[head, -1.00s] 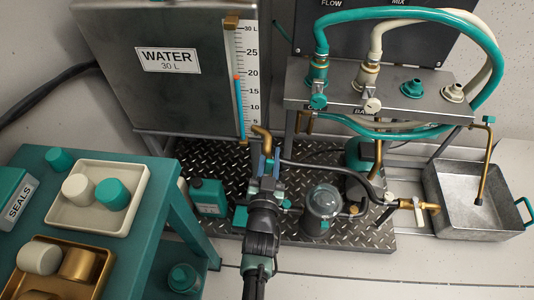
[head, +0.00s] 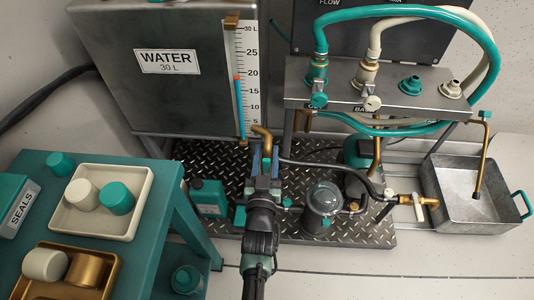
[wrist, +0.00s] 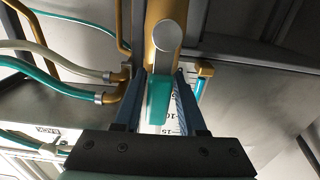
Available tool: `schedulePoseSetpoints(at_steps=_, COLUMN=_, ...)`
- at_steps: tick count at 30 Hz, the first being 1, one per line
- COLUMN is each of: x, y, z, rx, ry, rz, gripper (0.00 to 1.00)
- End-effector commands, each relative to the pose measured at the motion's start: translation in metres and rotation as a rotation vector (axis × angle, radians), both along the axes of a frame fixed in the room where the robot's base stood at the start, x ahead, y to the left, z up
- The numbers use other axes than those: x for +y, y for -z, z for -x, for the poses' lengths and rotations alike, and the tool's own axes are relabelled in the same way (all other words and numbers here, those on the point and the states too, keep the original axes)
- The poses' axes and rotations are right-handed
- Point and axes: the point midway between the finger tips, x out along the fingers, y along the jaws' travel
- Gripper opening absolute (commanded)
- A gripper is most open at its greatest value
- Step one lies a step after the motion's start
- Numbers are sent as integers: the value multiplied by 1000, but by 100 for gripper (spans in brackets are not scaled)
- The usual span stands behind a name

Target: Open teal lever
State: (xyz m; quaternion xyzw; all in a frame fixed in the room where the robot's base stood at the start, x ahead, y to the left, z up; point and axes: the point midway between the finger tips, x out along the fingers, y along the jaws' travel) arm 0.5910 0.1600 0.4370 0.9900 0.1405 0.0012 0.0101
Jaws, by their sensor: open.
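The teal lever (wrist: 159,98) hangs from a grey round hub (wrist: 168,34) on a brass pipe in the wrist view. It lies between the two fingers of my gripper (wrist: 160,103), which is open. A gap shows on each side of the lever, so the fingers do not appear closed on it. In the head view my gripper (head: 263,163) is just below the brass elbow (head: 262,134) by the water tank (head: 170,65), and I cannot make out the lever clearly there.
The gauge (head: 239,85) stands on the tank's right side. A teal table (head: 170,205) with trays is at left. A glass-topped canister (head: 325,198) and hoses are right of my arm. A metal basin (head: 470,180) is at far right.

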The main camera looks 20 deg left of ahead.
Motion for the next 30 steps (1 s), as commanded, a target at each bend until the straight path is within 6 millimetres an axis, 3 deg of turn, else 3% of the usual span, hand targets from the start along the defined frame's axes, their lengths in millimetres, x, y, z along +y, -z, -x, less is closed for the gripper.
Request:
schedulePoseSetpoints(at_steps=2, x=0, y=0, z=0, rx=1, ry=0, rz=-2, gripper=56)
schedulePoseSetpoints(at_steps=14, x=-3, y=-1, z=7, rx=4, ry=2, rz=-4, gripper=56)
schedulePoseSetpoints(at_steps=30, x=-31, y=-3, z=105, rx=4, ry=1, rz=-3, gripper=56)
